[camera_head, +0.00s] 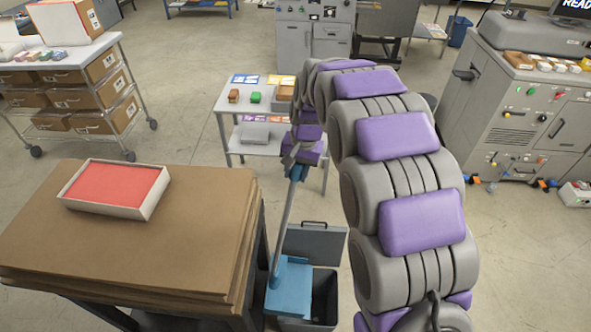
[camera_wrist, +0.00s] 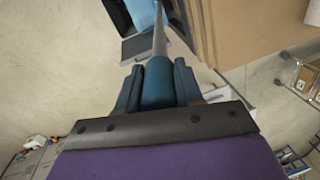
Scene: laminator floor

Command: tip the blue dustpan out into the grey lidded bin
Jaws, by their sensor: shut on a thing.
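The blue dustpan (camera_head: 289,288) hangs at the lower end of a long grey handle. My gripper (camera_head: 297,172) is shut on the blue grip at the handle's top. In the wrist view, my gripper's fingers (camera_wrist: 158,88) close on both sides of that grip, and part of the dustpan (camera_wrist: 141,12) shows at the top. The grey lidded bin (camera_head: 326,300) stands on the floor with its lid (camera_head: 316,242) raised at the back. The dustpan overlaps the bin's left part in the head view; I cannot tell its height above the rim or whether it holds anything.
A brown board stack (camera_head: 190,235) with a white box of red sheets (camera_head: 115,190) stands close left of the bin. A small white two-tier table (camera_head: 232,105) is behind. A grey machine (camera_head: 530,115) stands right. Open floor (camera_head: 180,120) lies between.

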